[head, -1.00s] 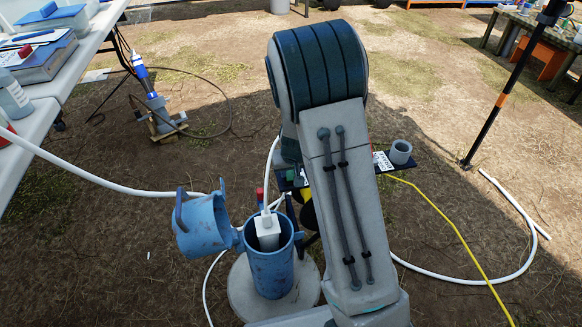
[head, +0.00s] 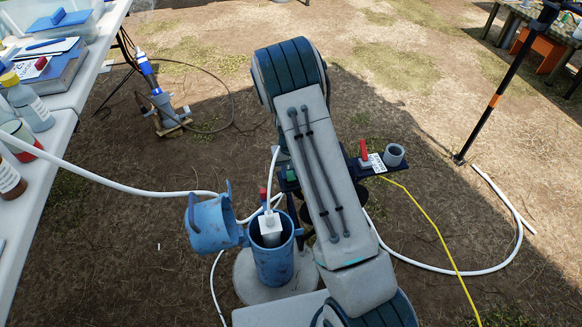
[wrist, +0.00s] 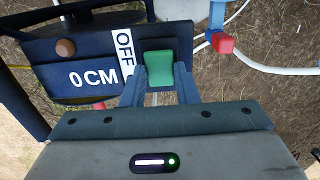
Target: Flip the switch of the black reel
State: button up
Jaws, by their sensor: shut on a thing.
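In the wrist view a dark panel (wrist: 60,58) carries white lettering "0 CM", a white "OFF" label (wrist: 126,50) and a brown knob (wrist: 65,47). A green switch (wrist: 159,68) sits just right of the label. My gripper (wrist: 160,82) is at the panel with its two fingers shut on the green switch, one on each side. In the head view my arm covers the gripper and much of the panel. The dark panel's right part shows there with a red lever (head: 364,150). The reel's drum cannot be made out clearly.
A blue open-lidded casing (head: 273,262) on a round concrete base (head: 245,283) stands just left of my arm. A white hose (head: 120,187) crosses from the left table (head: 45,175). A grey cup (head: 393,155) and yellow cord (head: 433,230) are on the right.

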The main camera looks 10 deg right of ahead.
jog(key=shift+c, duration=0.2)
jog(key=o, duration=1)
notch_tip(320, 180, up, 14)
jog(key=p, duration=0.3)
